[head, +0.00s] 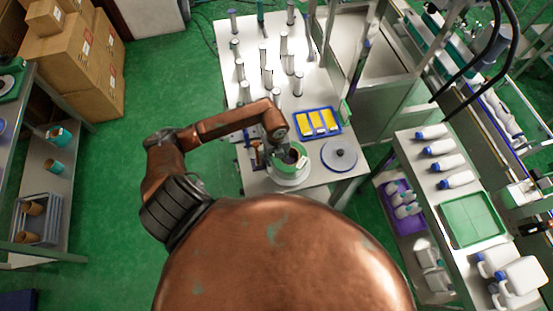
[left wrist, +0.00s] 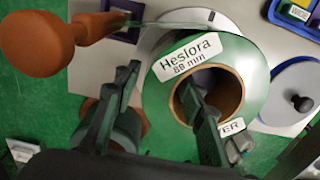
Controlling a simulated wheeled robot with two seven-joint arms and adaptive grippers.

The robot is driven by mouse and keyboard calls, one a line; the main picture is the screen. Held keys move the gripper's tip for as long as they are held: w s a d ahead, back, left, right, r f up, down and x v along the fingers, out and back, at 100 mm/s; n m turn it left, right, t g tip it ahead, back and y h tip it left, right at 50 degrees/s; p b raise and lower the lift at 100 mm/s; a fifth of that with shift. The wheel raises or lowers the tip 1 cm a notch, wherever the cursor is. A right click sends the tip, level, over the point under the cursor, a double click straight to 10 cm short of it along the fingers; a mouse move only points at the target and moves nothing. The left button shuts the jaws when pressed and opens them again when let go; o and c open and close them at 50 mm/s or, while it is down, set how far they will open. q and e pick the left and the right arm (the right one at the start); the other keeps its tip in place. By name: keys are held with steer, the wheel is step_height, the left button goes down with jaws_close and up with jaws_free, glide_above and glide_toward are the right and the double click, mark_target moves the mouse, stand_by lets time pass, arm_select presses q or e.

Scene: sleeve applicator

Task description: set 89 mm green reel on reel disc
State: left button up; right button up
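The green reel (left wrist: 225,58) has a brown core and a label reading "Heslora 89 mm". In the head view the reel (head: 300,165) is over a white round disc (head: 290,183) at the table's front edge. The disc's rim (left wrist: 160,28) shows behind the reel in the left wrist view; whether they touch is unclear. My left gripper (left wrist: 160,80) straddles the reel's wall, one finger outside and one over the core hole. The fingers look apart from the wall. In the head view this gripper (head: 279,145) is partly hidden. My right gripper is not in view.
A blue-rimmed disc with a black knob (head: 340,155) lies right of the reel. A blue tray of yellow boxes (head: 318,123) and several grey upright posts (head: 267,78) stand behind. In the wrist view an orange knob (left wrist: 35,48) is close at upper left.

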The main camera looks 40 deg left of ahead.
arm_select(q)
steer(key=shift+r, duration=0.2)
step_height(320, 180, up, 12)
steer(key=b, duration=0.2)
stand_by(0.3)
steer(key=shift+s+f, duration=0.15)
